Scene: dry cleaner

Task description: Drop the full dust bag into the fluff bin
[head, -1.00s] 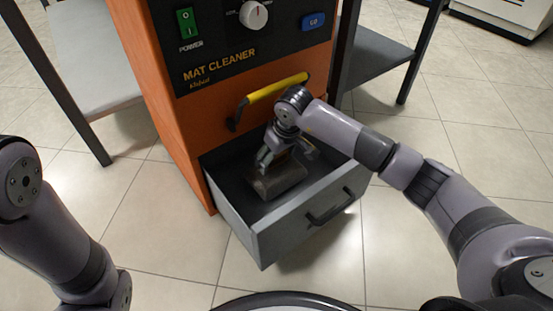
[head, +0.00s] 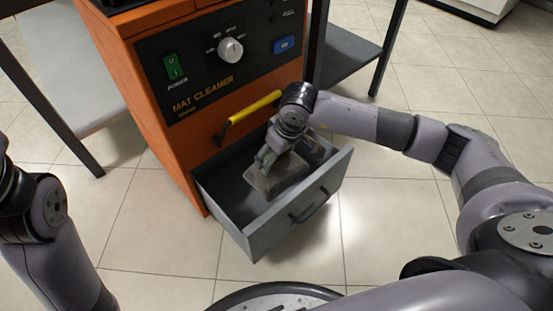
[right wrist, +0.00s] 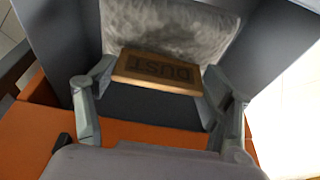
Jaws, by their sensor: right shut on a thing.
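The full dust bag (head: 281,179) is a grey, fuzzy bag inside the open drawer (head: 287,232) of the orange mat cleaner. My right gripper (head: 268,161) reaches down into the drawer and is shut on the bag. In the right wrist view the bag (right wrist: 180,27) has a brown collar marked DUST (right wrist: 156,71), between the two fingers. I cannot tell whether the bag's underside touches the drawer floor. My left arm shows at the left edge, but its gripper is out of view. I see no bin that I can identify as the fluff bin.
The mat cleaner (head: 150,110) has a yellow handle (head: 252,105) above the drawer and a dark handle on the drawer front. Grey-topped tables stand left (head: 70,75) and right (head: 347,60) of it. The tiled floor in front and to the right is clear.

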